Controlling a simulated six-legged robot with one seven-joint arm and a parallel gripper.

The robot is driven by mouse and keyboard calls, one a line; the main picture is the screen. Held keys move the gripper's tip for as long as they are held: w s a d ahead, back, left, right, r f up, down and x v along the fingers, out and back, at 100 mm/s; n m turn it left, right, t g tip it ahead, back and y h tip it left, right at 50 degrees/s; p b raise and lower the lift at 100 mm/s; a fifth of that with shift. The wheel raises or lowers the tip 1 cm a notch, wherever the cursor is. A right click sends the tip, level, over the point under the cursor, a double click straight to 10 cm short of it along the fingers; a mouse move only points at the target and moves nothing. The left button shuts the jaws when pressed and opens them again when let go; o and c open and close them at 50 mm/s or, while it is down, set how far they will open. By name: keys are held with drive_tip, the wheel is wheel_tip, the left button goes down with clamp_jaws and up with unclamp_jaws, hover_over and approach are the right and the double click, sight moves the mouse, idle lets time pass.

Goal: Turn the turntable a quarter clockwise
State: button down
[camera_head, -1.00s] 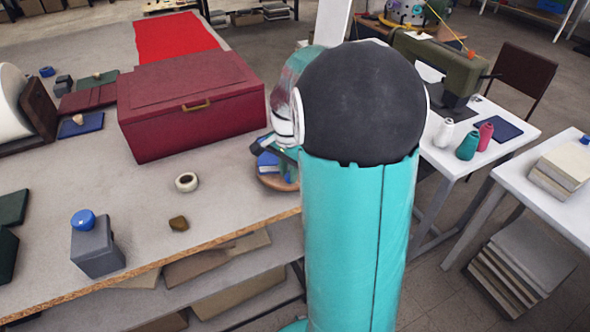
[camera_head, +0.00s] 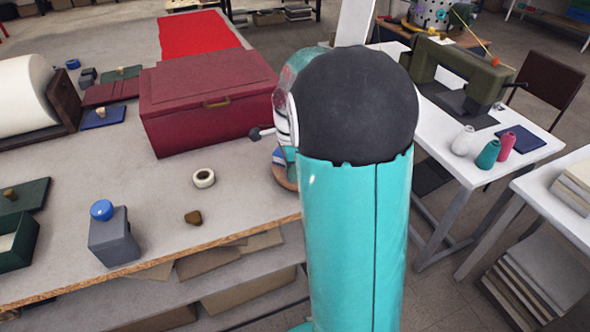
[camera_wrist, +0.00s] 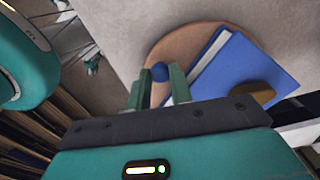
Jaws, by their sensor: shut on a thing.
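The turntable (camera_wrist: 168,45) is a round tan wooden disc on the grey worktop, seen in the wrist view. A blue book-like cover (camera_wrist: 240,72) with a white strip and a brown knob lies on it. My gripper (camera_wrist: 160,82) is shut on a small round blue knob (camera_wrist: 160,72) at the disc's near left rim, one green finger on each side. In the head view only a sliver of the turntable (camera_head: 285,176) and a bit of blue show, since my arm hides the rest and the fingers.
A dark red chest (camera_head: 210,105) stands close by on the worktop. A white tape ring (camera_head: 204,178), a brown lump (camera_head: 193,218) and a grey block with a blue knob (camera_head: 113,237) lie left of the turntable. The front edge is near. A sewing machine table stands right.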

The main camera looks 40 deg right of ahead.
sight(281, 170)
drive_tip(key=shift+w+a+m, duration=0.25)
drive_tip(key=shift+w+m, duration=0.75)
drive_tip(key=shift+m, duration=0.5)
drive_tip(key=shift+w+m, duration=0.75)
drive_tip(key=shift+m, duration=0.35)
drive_tip(key=shift+w+d+m, duration=0.1)
drive_tip(key=shift+w+m, duration=0.45)
drive_tip(key=shift+m, duration=0.45)
drive_tip(key=c, duration=1.3)
unclamp_jaws()
drive_tip(key=shift+w, duration=0.1)
